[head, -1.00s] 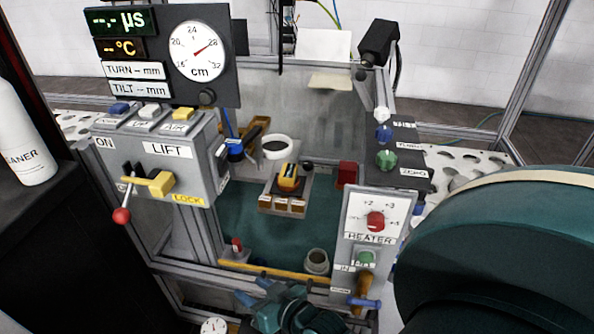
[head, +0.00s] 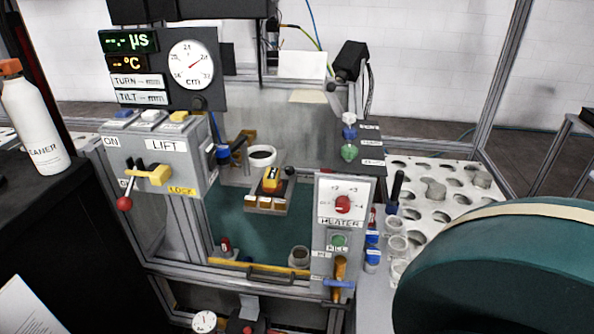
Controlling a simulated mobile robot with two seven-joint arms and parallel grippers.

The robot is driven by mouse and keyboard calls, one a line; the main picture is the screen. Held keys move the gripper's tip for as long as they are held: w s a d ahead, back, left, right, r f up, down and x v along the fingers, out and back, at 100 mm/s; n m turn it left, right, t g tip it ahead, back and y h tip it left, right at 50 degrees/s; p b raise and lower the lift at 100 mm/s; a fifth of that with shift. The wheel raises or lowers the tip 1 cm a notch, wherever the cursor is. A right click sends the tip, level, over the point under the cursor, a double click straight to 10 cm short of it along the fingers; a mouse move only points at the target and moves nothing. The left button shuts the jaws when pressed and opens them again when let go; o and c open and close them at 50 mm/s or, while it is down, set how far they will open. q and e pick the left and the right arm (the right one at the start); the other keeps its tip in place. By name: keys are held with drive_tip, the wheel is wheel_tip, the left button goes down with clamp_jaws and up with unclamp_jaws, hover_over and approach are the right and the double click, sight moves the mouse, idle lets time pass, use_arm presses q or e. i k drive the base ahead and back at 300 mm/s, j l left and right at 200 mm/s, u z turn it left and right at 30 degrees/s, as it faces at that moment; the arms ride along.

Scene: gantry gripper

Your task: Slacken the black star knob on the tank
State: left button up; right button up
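The tank is the open metal-framed bay with a teal floor (head: 232,226) in the middle of the head view. A small round black knob (head: 290,170) sits at the back right of the block with the yellow top (head: 271,180) inside it. Another black knob (head: 197,102) is under the cm dial. Both are too small for me to make out a star shape, so I cannot tell which is the star knob. Neither of my grippers shows; only a large teal part of my own body fills the lower right.
The grey LIFT box (head: 160,158) with its red-ended lever stands at the left front. The HEATER panel (head: 341,205) stands at the right front. A white perforated shelf (head: 455,225) with small jars is on the right. A white bottle (head: 35,125) stands on the black surface at left.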

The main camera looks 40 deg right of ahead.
sight(290, 171)
drive_tip(key=z, duration=1.45)
